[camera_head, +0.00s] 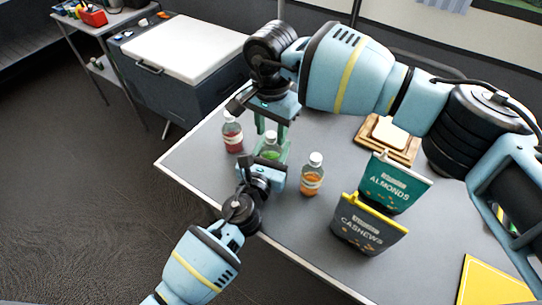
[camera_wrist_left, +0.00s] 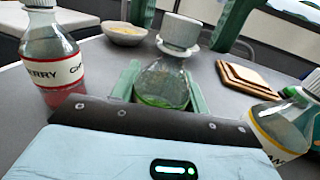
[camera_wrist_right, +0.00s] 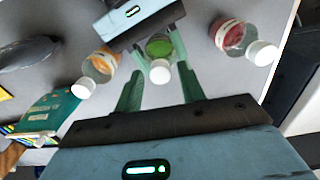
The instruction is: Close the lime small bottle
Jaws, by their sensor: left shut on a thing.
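The lime small bottle (camera_head: 270,151) stands upright near the table's near-left edge, with green liquid low inside. A white cap (camera_wrist_left: 180,33) sits at its neck; I cannot tell whether it is fully tightened. My left gripper (camera_wrist_left: 161,88) is shut on the bottle's body, one finger on each side. My right gripper (camera_wrist_right: 157,66) comes from above and points down. Its fingers are open on either side of the cap, with visible gaps in the left wrist view. In the head view the right gripper (camera_head: 272,128) partly hides the cap and bottle.
A red cherry bottle (camera_head: 233,136) stands left of the lime bottle and an orange bottle (camera_head: 312,177) stands right. Almonds (camera_head: 391,184) and cashews (camera_head: 366,226) bags are farther right. Bread on a wooden board (camera_head: 388,138) lies behind. A bowl (camera_wrist_left: 125,33) stands behind the bottles.

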